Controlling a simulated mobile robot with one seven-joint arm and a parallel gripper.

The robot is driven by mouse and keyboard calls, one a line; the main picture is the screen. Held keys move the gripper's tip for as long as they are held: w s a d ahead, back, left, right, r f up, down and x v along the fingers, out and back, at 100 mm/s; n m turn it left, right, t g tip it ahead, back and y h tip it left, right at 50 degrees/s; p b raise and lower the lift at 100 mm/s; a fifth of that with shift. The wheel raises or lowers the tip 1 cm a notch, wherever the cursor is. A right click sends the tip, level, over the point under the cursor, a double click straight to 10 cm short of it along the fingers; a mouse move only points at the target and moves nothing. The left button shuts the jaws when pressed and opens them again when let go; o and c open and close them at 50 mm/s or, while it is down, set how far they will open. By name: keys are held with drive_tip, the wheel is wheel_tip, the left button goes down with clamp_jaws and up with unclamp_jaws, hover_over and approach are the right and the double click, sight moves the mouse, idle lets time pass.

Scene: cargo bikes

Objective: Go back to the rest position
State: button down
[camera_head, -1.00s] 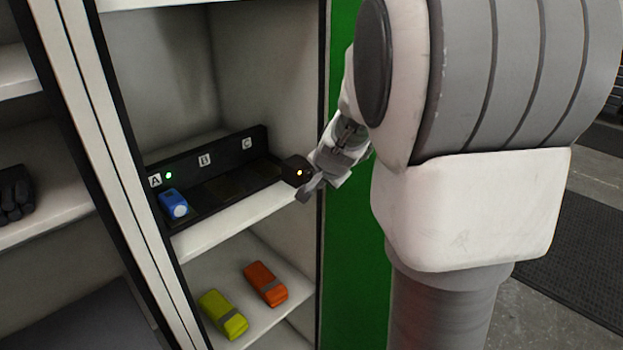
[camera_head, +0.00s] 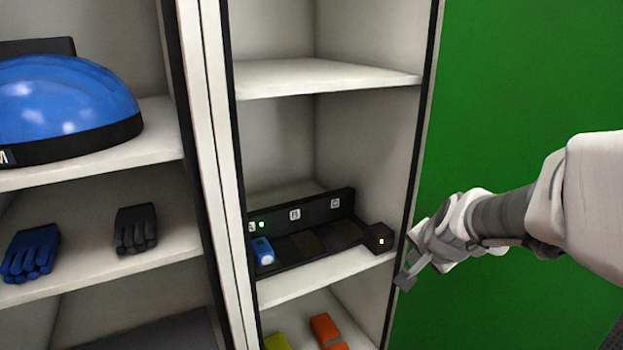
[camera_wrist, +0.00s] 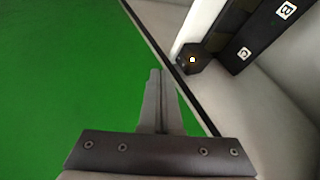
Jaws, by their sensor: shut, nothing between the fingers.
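My gripper (camera_head: 405,277) is outside the right edge of the shelf cabinet, close to the small dark box with a light (camera_head: 379,237) at the end of the charging dock (camera_head: 318,243). In the wrist view my gripper (camera_wrist: 158,75) has its fingers together with nothing between them, in front of the green panel and cabinet edge. The dock has slots marked A, B and C. A blue item (camera_head: 262,251) sits in slot A under a green light. Slots B and C look empty.
The green panel (camera_head: 520,90) is right of the cabinet. An orange item (camera_head: 328,332) and a yellow item (camera_head: 277,342) lie on the lower shelf. At left are a blue helmet (camera_head: 65,95), blue gloves (camera_head: 32,250) and dark gloves (camera_head: 136,228). The upper shelf (camera_head: 320,75) is bare.

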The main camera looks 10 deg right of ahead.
drive_tip(key=s+a+r+n+g+p, duration=0.1)
drive_tip(key=s+a+r+n+p, duration=0.3)
drive_tip(key=s, duration=0.5)
drive_tip(key=s+a+r+n+g+y+p, duration=0.1)
drive_tip(key=s+a+r+n+p, duration=0.2)
drive_tip(key=s+a+r+n, duration=0.5)
drive_tip(key=shift+p+v, duration=0.4)
drive_tip(key=shift+v, duration=0.45)
drive_tip(key=shift+s, duration=0.15)
